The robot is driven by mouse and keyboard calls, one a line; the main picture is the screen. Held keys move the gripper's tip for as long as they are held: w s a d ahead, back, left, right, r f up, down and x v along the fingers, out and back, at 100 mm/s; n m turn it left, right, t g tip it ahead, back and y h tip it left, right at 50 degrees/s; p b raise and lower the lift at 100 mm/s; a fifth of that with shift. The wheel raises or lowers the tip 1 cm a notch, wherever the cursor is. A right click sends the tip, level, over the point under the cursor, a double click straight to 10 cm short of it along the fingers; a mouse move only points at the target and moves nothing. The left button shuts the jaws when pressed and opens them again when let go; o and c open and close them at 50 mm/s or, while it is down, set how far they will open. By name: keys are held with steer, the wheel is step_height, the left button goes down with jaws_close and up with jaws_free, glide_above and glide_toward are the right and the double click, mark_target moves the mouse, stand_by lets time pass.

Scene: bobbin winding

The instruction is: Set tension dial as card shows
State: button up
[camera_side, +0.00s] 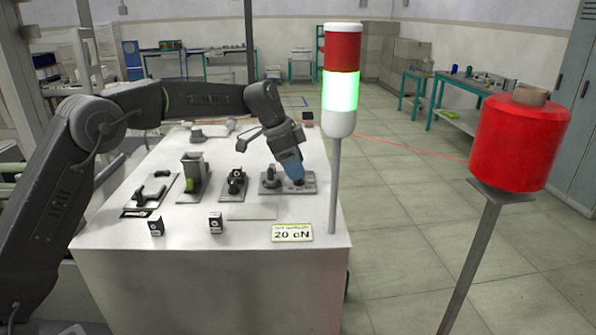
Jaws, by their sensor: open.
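The card (292,233) stands at the table's front right edge and reads "20 cN". A grey plate (273,191) with dark fittings lies behind it near the table's right side. My gripper (296,181) points down at the right part of this plate, with a blue part at its lower end. It covers whatever lies directly under it, so I cannot see a dial face or its setting. The gripper is open; whether it touches the fitting below cannot be told.
A signal tower (342,80), lit green, rises at the table's front right. A red thread spool (520,140) stands on a post to the right, its thread running to the table. Several fixtures, including a green-grey one (193,175), and two small dark blocks (156,226) are left.

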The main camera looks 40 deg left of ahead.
steer(key=shift+x, duration=1.05)
steer(key=c, duration=0.9)
steer(key=shift+c, duration=0.2)
steer(key=n, duration=0.2)
steer(key=n+t+y, duration=0.1)
steer(key=n, duration=0.1)
steer(key=shift+d+n+y, duration=0.1)
steer(key=shift+n+y, duration=0.2)
steer(key=shift+n+t+y, duration=0.3)
steer(key=shift+n+y, duration=0.4)
steer(key=shift+n, duration=1.3)
